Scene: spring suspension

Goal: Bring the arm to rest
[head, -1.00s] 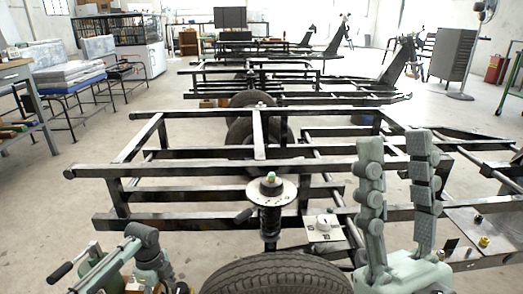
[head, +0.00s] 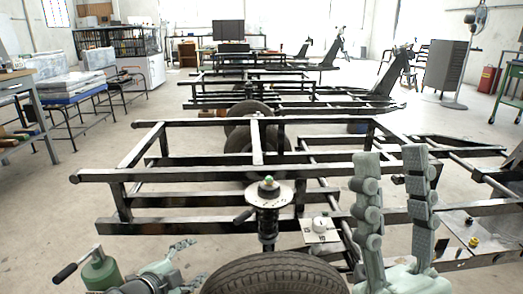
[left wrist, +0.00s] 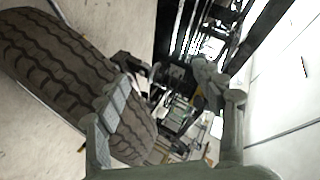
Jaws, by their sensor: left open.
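My left gripper (head: 185,262) is low at the left in the head view, with its two fingers apart. It is empty and left of the tire (head: 275,274). In the left wrist view the fingers (left wrist: 175,112) are spread, with the tire (left wrist: 70,70) behind and left of them. My right gripper (head: 392,185) stands at the lower right, its two padded fingers pointing up with a gap between them and nothing seen in it. A spring strut (head: 268,222) with a round top plate (head: 270,196) stands upright behind the tire, beside the dark metal frame (head: 180,173).
A green cylinder (head: 100,273) with a black handle is close left of my left gripper. A small white dial plate (head: 320,230) is right of the strut. A metal plate (head: 465,240) with small parts lies at right. Bare floor (head: 60,215) is free at left.

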